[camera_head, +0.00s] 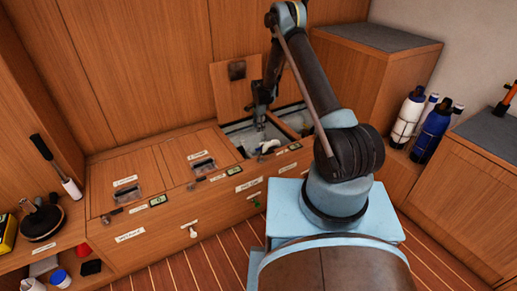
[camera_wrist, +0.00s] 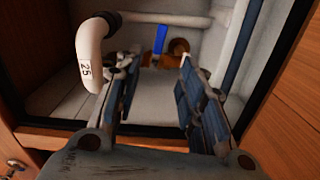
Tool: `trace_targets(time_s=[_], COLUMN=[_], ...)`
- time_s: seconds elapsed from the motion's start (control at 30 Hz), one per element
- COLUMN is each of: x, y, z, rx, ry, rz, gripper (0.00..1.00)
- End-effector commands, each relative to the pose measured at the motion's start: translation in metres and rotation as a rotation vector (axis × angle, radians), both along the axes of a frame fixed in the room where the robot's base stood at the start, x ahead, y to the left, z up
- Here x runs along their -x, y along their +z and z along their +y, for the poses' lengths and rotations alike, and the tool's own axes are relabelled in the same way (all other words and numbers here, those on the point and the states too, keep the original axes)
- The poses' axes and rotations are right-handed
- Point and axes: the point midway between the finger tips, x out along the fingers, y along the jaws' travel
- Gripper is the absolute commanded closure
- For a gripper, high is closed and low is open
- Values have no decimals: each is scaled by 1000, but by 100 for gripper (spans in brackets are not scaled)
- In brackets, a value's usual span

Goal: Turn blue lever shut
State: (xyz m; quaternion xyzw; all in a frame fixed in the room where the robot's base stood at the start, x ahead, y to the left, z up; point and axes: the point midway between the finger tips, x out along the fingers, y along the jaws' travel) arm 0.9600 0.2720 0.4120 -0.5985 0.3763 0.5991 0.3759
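The blue lever (camera_wrist: 160,39) shows in the wrist view, standing upright beside a brass valve body (camera_wrist: 178,48) at the far side of an open white-lined compartment. My gripper (camera_wrist: 158,62) is open in the wrist view, its two dark fingers apart with nothing between them. The lever lies beyond the fingertips, and I see no contact. In the head view my gripper (camera_head: 260,125) reaches down into the open compartment (camera_head: 236,128); the lever cannot be made out there.
A white pipe (camera_wrist: 93,45) tagged 25 bends up close to the left finger. Another pipe (camera_wrist: 240,40) runs along the right. The raised wooden lid (camera_head: 232,92) stands behind the compartment. Closed lids (camera_head: 195,150) lie to the left. Bottles (camera_head: 408,115) stand at the right.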

Motion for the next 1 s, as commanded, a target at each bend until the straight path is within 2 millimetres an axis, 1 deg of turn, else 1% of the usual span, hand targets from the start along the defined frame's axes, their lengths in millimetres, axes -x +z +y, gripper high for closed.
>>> trace_targets(time_s=[0.8, 1.0], x=[0, 0], y=[-122, -147], z=[0, 0], rx=[0, 0], ry=[1, 1], rz=[0, 0], gripper=[63, 63])
